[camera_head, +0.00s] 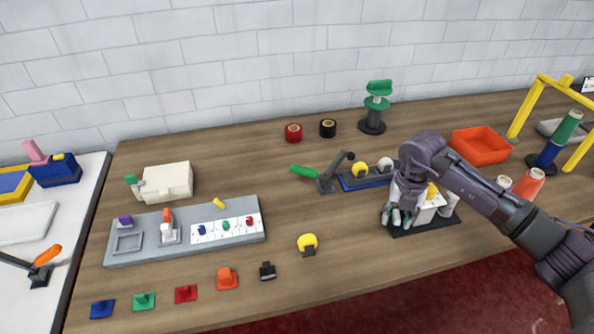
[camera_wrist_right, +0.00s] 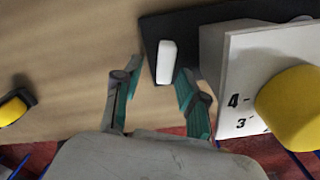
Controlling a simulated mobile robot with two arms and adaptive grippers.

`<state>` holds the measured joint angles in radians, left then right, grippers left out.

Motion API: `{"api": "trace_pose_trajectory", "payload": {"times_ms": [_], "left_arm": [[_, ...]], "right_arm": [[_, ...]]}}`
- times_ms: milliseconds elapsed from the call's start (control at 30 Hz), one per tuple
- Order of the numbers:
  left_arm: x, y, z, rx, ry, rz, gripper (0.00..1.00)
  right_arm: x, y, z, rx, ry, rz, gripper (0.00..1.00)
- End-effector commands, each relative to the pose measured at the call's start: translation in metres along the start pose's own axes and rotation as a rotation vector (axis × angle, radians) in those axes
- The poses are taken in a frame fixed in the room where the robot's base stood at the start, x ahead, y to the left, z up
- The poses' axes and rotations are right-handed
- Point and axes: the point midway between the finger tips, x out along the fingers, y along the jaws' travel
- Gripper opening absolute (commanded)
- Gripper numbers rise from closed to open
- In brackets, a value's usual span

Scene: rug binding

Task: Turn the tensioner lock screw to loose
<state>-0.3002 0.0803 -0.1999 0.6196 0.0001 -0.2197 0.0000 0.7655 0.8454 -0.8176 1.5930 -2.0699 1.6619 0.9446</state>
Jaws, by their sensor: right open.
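The tensioner appears to be the white box (camera_wrist_right: 262,70) with a yellow dial (camera_wrist_right: 292,105) and the numbers 4 and 3 on its face. It stands on a black base (camera_head: 412,231). A small white upright piece (camera_wrist_right: 166,62), possibly the lock screw, sits on this base beside the box. My right gripper (camera_head: 396,217) is open and points down at the left end of the base. In the right wrist view its fingers (camera_wrist_right: 158,78) are spread, with the white piece between and just beyond their tips; contact cannot be told. My left gripper is out of view.
A yellow-topped knob (camera_head: 308,243) stands on the table to the left. An orange tray (camera_head: 480,144) and spools (camera_head: 528,183) are to the right.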

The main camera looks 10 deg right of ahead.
Motion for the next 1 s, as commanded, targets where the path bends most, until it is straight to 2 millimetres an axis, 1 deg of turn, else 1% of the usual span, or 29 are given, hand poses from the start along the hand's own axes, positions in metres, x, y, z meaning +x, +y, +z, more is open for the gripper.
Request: {"api": "trace_pose_trajectory", "payload": {"times_ms": [33,167,300,433,600,667,1000], "left_arm": [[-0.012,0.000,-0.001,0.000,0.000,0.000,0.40],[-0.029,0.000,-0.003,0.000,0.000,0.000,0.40],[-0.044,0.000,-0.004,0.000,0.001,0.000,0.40],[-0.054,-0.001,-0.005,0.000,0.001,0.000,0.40],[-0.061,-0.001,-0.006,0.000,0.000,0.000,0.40],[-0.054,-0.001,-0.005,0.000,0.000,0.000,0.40],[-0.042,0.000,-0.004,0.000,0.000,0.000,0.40]], "right_arm": [[-0.005,0.002,-0.001,0.068,0.004,0.001,0.42],[-0.006,0.006,-0.001,0.295,0.006,0.002,0.42],[-0.005,0.009,0.000,0.558,0.008,0.002,0.42],[-0.003,0.012,0.002,0.809,0.009,0.001,0.42],[-0.003,0.015,0.006,1.131,0.008,0.002,0.42],[-0.014,0.013,0.009,1.113,-0.004,0.005,0.42],[-0.079,0.013,0.009,1.107,-0.004,0.004,0.42]]}}
